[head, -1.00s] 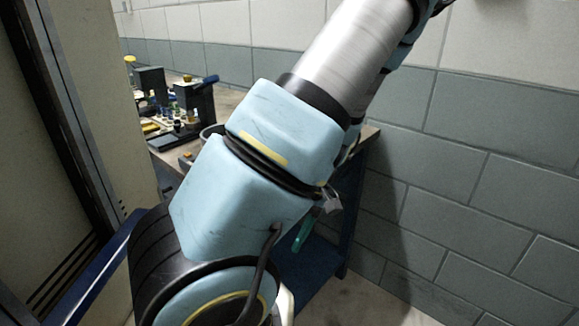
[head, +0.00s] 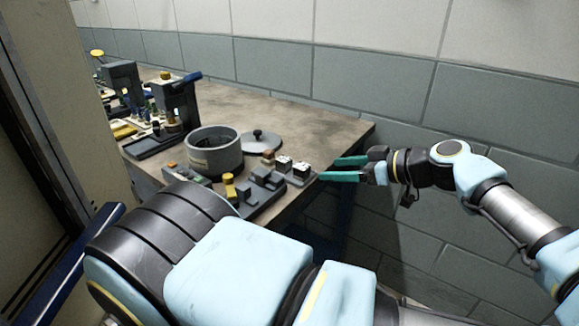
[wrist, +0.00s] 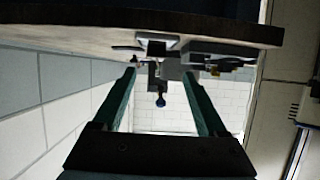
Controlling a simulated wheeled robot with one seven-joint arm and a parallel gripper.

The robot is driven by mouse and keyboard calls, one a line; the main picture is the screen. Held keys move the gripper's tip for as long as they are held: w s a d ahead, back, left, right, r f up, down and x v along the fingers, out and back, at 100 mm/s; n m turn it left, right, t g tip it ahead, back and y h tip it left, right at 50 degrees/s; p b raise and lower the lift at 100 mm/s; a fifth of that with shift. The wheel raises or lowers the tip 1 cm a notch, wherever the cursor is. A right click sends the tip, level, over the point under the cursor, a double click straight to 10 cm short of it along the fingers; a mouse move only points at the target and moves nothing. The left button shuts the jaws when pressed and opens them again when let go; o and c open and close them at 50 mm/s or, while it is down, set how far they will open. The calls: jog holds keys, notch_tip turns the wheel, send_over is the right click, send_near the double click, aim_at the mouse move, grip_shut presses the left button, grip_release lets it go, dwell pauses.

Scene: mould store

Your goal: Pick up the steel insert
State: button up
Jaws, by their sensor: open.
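My gripper (head: 330,168) is open and empty beside the workbench's right front edge. Its two teal fingers point left toward several small blocks. Nearest the fingertips is a small grey block with a white and dark top (head: 300,169), with a similar one (head: 284,164) beside it. A stepped grey block (head: 262,180) sits at the bench's front edge. I cannot tell which of these is the steel insert. The wrist view looks upside down: the fingers (wrist: 159,73) are spread, with small dark items beyond their tips.
The workbench (head: 325,125) carries a round grey pot (head: 214,152), a lid with a knob (head: 262,141) and a dark press (head: 178,102) with a blue handle. A block wall stands behind. A pale cabinet (head: 60,110) stands close on the left. The bench's back right is clear.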

aim_at(302, 166)
jog(key=p+x, duration=0.1)
jog(key=x, duration=0.4)
jog(key=shift+w+a+r+p, duration=0.1)
jog(key=shift+w+a+p, duration=0.15)
jog(key=shift+w+p, duration=0.15)
jog(key=p+x, duration=0.2)
jog(key=x, duration=0.2)
jog(key=shift+w+r+p, duration=0.1)
jog(key=shift+w+p, duration=0.15)
jog(key=shift+p, duration=0.05)
jog(key=shift+w+a+f, duration=0.25)
jog(key=shift+f, duration=0.1)
grip_shut()
